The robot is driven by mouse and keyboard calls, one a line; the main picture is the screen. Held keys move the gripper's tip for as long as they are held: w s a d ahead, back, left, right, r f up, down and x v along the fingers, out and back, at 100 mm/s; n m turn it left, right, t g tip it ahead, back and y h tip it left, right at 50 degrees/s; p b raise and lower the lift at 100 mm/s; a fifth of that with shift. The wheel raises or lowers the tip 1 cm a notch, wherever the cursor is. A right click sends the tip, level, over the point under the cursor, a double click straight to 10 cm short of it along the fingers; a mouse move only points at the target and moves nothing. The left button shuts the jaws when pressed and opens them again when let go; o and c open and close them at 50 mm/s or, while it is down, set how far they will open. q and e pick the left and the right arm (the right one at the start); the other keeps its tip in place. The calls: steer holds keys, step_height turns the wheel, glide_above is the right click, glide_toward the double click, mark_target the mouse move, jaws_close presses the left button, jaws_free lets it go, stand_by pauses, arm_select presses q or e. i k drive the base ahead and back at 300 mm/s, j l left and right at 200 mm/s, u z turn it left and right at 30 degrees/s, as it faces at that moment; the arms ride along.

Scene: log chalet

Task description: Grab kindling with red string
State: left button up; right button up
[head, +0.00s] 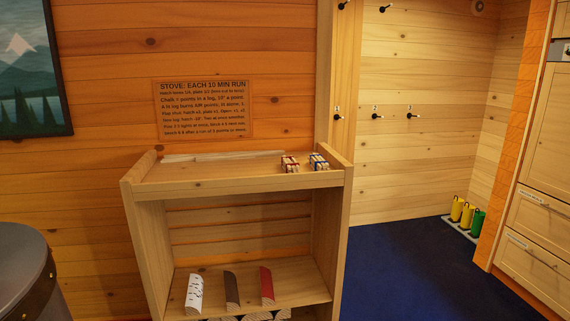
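A small kindling bundle with red string (290,163) lies on the top of a wooden shelf unit (220,185), toward its right end. Right beside it, to its right, lies a similar bundle with blue string (318,161). Neither of my grippers is in view.
Pale sticks (190,157) lie along the back of the shelf top. A grey round-topped object (22,255) stands at left. Blue floor (400,270) is clear at right.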

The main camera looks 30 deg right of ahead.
mark_target(290, 164)
steer(key=i+l+u, duration=0.1)
steer(key=l, duration=0.4)
steer(key=i+l+u, duration=0.1)
steer(key=l, duration=0.4)
steer(key=i+l+u, duration=0.1)
steer(key=l, duration=0.45)
steer(key=i+l, duration=0.1)
steer(key=l, duration=0.5)
steer(key=i+l, duration=0.1)
steer(key=l, duration=0.45)
steer(key=i+l, duration=0.15)
steer(key=l, duration=0.45)
steer(key=i+l, duration=0.1)
steer(key=l, duration=0.45)
steer(key=u, duration=0.05)
